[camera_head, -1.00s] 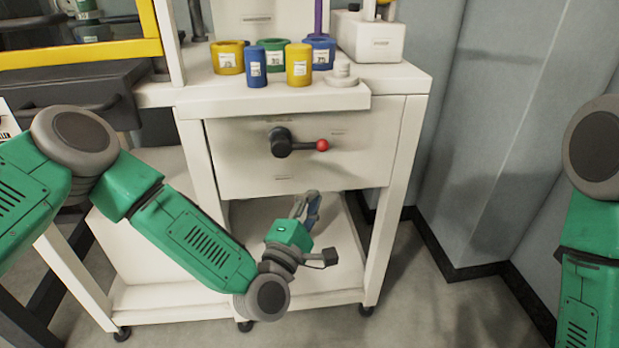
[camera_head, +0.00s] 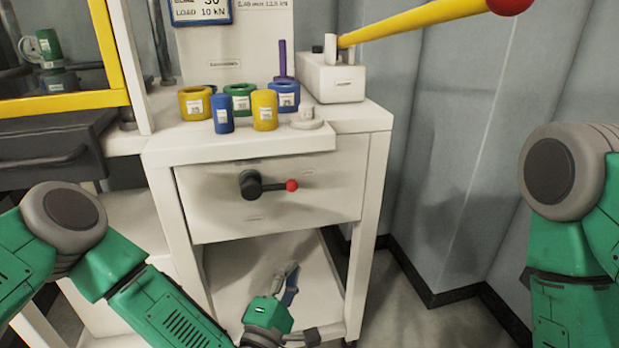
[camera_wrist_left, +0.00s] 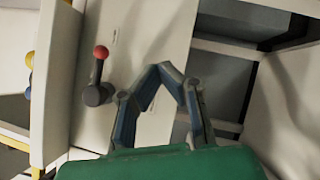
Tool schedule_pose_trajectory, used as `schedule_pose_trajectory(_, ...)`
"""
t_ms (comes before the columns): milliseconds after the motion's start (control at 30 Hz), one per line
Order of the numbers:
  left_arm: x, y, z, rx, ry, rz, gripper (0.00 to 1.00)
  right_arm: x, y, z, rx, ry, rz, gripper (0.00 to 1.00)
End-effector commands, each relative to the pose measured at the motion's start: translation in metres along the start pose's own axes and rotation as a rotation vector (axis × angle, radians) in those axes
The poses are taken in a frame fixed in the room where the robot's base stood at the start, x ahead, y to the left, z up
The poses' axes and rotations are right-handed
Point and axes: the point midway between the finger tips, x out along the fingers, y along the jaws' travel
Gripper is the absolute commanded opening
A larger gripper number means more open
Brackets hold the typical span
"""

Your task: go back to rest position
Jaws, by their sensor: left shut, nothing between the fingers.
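My left gripper (camera_head: 291,266) is low in the head view, in front of the open lower shelf of the white cart (camera_head: 376,118). Its fingers meet at the tips and hold nothing. In the left wrist view the gripper (camera_wrist_left: 171,68) points towards the cart's white front, with the fingertips together. My right arm stands at the right edge of the head view; its gripper is out of frame.
The cart has a drawer front with a black, red-knobbed handle (camera_head: 252,185). On top stand several yellow, blue and green cylinders and rings, and a white block (camera_head: 331,82) with a yellow lever (camera_head: 420,20). Grey wall panels stand to the right.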

Motion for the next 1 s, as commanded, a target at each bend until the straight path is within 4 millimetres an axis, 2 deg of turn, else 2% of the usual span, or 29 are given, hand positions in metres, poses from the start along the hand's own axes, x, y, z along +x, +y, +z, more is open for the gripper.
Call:
schedule_pose_trajectory(67, -0.011, -0.016, 0.005, 0.066, -0.032, -0.082, 0.0, 0.0, 0.0, 0.0, 0.0, 0.0, 0.0, 0.4)
schedule_pose_trajectory(167, -0.042, -0.051, 0.01, 0.234, -0.112, -0.275, 0.0, 0.0, 0.0, 0.0, 0.0, 0.0, 0.0, 0.4)
schedule_pose_trajectory(267, -0.093, -0.092, 0.001, 0.466, -0.233, -0.529, 0.0, 0.0, 0.0, 0.0, 0.0, 0.0, 0.0, 0.4)
schedule_pose_trajectory(300, -0.117, -0.105, -0.006, 0.558, -0.286, -0.63, 0.0, 0.0, 0.0, 0.0, 0.0, 0.0, 0.0, 0.4)
schedule_pose_trajectory(367, -0.154, -0.119, -0.022, 0.687, -0.366, -0.776, 0.0, 0.0, 0.0, 0.0, 0.0, 0.0, 0.0, 0.4)
schedule_pose_trajectory(400, -0.179, -0.125, -0.034, 0.767, -0.42, -0.869, 0.0, 0.0, 0.0, 0.0, 0.0, 0.0, 0.0, 0.4)
schedule_pose_trajectory(467, -0.215, -0.13, -0.053, 0.874, -0.5, -1.002, 0.0, 0.0, 0.0, 0.0, 0.0, 0.0, 0.0, 0.4)
schedule_pose_trajectory(500, -0.237, -0.129, -0.066, 0.936, -0.549, -1.083, 0.0, 0.0, 0.0, 0.0, 0.0, 0.0, 0.0, 0.4)
schedule_pose_trajectory(600, -0.286, -0.121, -0.096, 1.054, -0.66, -1.263, 0.0, 0.0, 0.0, 0.0, 0.0, 0.0, 0.0, 0.4)
schedule_pose_trajectory(767, -0.348, -0.094, -0.134, 1.165, -0.805, -1.499, 0.0, 0.0, 0.0, 0.0, 0.0, 0.0, 0.0, 0.4)
schedule_pose_trajectory(900, -0.393, -0.062, -0.161, 1.214, -0.916, -1.684, 0.0, -0.001, 0.0, 0.0, 0.0, 0.0, 0.0, 0.4)
schedule_pose_trajectory(1000, -0.382, -0.037, -0.148, 1.209, -0.908, -1.662, 0.0, -0.033, 0.0, -0.001, 0.0, -0.001, 0.0, 0.4)
